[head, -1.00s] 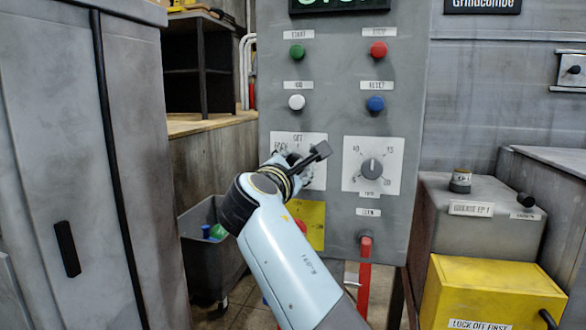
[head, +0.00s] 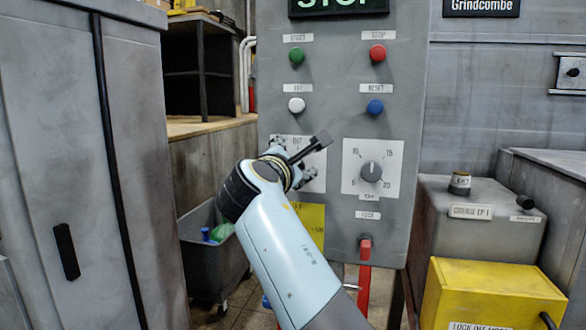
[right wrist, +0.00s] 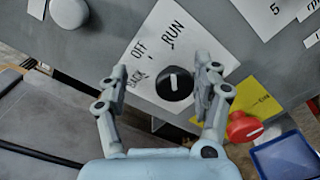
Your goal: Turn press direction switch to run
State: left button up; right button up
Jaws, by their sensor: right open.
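The press direction switch is a round black knob (right wrist: 174,84) with a white bar, on a white plate (right wrist: 150,62) marked OFF, RUN and BACK. In the right wrist view the bar lines up roughly with the RUN mark. My right gripper (right wrist: 162,68) is open, one finger on each side of the knob in that view; I cannot tell whether either touches it. In the head view the right gripper (head: 293,168) is in front of the switch plate (head: 317,183) and the knob is hidden. My left gripper is not in view.
Above the switch are green (head: 297,56), red (head: 378,52), white (head: 296,104) and blue (head: 375,106) buttons. A numbered dial (head: 371,171) is to the right, with a red lever (head: 364,262) below. A red knob (right wrist: 243,127) on yellow is close to the right finger.

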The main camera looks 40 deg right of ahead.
aim_at(296, 115)
notch_tip(296, 115, up, 7)
jog(key=shift+r, duration=0.1)
jog(key=shift+w+a+r, duration=0.1)
jog(key=shift+a+r, duration=0.1)
jog(key=shift+r, duration=0.2)
jog(key=shift+d, duration=0.25)
jog(key=shift+c, duration=0.2)
jog(key=shift+a, duration=0.15)
